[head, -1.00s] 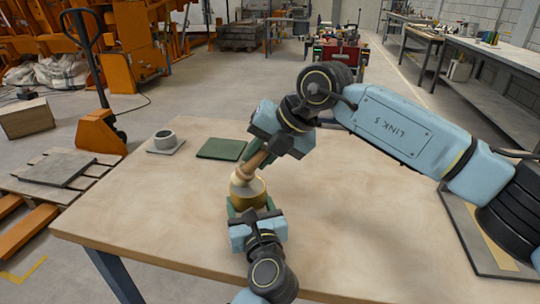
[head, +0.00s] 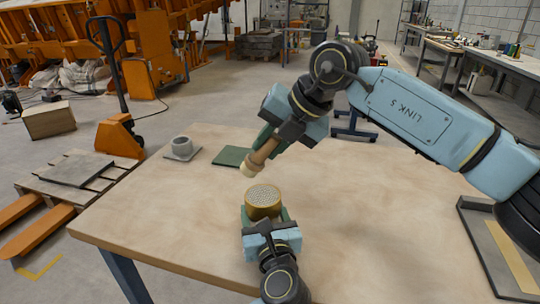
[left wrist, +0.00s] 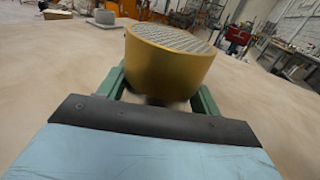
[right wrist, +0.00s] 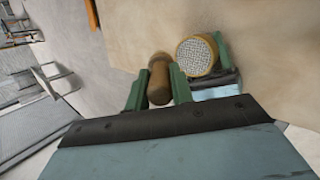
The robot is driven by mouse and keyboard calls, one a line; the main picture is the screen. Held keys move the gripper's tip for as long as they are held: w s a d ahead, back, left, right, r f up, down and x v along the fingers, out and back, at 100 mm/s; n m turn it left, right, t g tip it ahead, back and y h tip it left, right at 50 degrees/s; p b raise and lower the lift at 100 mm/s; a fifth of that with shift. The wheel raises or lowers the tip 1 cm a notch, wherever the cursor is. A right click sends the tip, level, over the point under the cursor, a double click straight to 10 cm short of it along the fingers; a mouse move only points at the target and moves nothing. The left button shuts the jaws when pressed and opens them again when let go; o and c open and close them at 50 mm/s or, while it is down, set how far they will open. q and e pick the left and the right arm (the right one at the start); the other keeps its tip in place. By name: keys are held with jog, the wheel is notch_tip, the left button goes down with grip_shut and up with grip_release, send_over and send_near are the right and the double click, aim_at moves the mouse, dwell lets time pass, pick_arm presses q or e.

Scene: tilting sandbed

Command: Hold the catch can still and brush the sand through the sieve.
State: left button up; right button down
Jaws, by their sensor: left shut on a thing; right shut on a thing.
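A round brass sieve (head: 263,202) with a bare grey mesh top sits upright at my left gripper (head: 264,222) over the table's near side. My left gripper is shut on the catch can, which is mostly hidden under the sieve; in the left wrist view, the sieve's brass wall (left wrist: 170,65) rises between the green fingers. My right gripper (head: 272,142) is shut on the wooden handle of a brush (head: 262,155). The brush is tilted, its pale head down, above and apart from the mesh. The right wrist view shows the brush (right wrist: 158,78) beside the sieve (right wrist: 197,56).
The wooden table (head: 370,220) is mostly clear. A green mat (head: 231,156) lies behind the brush. A grey cup (head: 182,145) stands on a small pad at the far left. A grey board (head: 505,250) lies at the right edge.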

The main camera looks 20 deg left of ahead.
jog(key=shift+r, duration=0.8)
jog(key=shift+r, duration=0.1)
jog(key=shift+r, duration=1.4)
pick_arm(q)
jog(key=o, duration=1.2)
jog(key=shift+o, duration=0.2)
